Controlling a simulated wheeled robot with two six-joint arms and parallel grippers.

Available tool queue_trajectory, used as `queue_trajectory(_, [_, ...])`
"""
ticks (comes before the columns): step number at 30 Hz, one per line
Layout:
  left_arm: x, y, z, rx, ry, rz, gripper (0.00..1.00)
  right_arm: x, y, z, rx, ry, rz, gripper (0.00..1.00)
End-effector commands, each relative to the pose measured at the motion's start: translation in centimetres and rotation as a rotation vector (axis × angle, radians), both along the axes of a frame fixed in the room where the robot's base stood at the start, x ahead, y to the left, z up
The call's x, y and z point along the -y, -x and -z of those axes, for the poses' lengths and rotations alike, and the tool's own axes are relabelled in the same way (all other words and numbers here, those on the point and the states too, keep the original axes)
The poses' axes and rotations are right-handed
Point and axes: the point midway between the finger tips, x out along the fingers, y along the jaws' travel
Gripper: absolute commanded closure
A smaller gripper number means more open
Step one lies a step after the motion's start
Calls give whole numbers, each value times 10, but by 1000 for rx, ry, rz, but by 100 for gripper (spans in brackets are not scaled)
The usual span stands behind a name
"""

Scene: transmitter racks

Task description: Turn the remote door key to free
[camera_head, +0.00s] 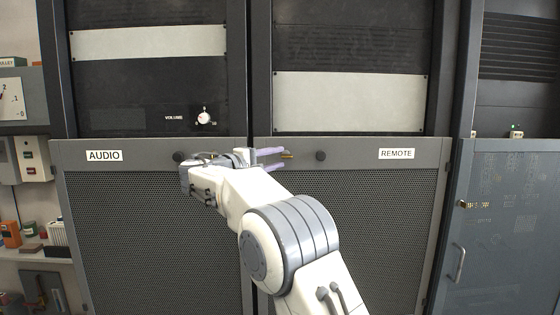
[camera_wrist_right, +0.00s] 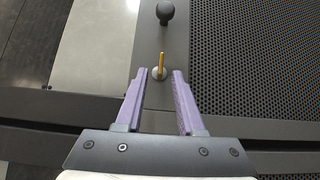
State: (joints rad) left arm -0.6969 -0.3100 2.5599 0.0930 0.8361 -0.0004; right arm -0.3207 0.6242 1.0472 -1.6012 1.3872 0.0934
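The remote door (camera_head: 360,215) is a dark perforated panel with a REMOTE label (camera_head: 397,153) at its upper right. A small brass key (camera_head: 287,155) sits in a round lock at the door's upper left; it also shows in the right wrist view (camera_wrist_right: 162,62), standing on edge. My right gripper (camera_head: 280,159) has purple fingers and is at the key. In the right wrist view its fingers (camera_wrist_right: 158,73) are open, one on each side of the key, with gaps on both sides. My left gripper is not in view.
A black knob (camera_head: 320,155) stands beside the key on the same door, also in the right wrist view (camera_wrist_right: 165,12). The AUDIO door (camera_head: 150,220) and its knob (camera_head: 179,157) are to the left. A shelf with small items (camera_head: 30,240) is at far left.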

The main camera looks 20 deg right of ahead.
Motion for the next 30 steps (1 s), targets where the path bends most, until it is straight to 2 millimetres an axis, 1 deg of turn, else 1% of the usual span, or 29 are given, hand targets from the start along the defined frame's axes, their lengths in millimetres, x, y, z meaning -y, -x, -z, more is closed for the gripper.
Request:
queue_trajectory(1, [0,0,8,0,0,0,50,-11,5,4,1,-1,-5,62])
queue_trajectory(6, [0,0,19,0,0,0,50,-42,22,4,2,-1,-5,62])
queue_trajectory(9, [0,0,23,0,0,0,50,-56,30,3,0,-1,-5,62])
queue_trajectory(12, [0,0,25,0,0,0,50,-66,36,3,1,0,-3,62])
queue_trajectory(16, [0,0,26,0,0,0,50,-72,39,2,0,0,-2,62])
queue_trajectory(26, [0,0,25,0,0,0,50,-73,40,2,-3,-4,-4,62])
queue_trajectory(28, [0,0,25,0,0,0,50,-74,42,7,-25,-23,-19,62])
queue_trajectory(29, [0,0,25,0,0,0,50,-75,44,12,-44,-38,-29,62])
queue_trajectory(30, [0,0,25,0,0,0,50,-78,47,22,-77,-68,-49,62])
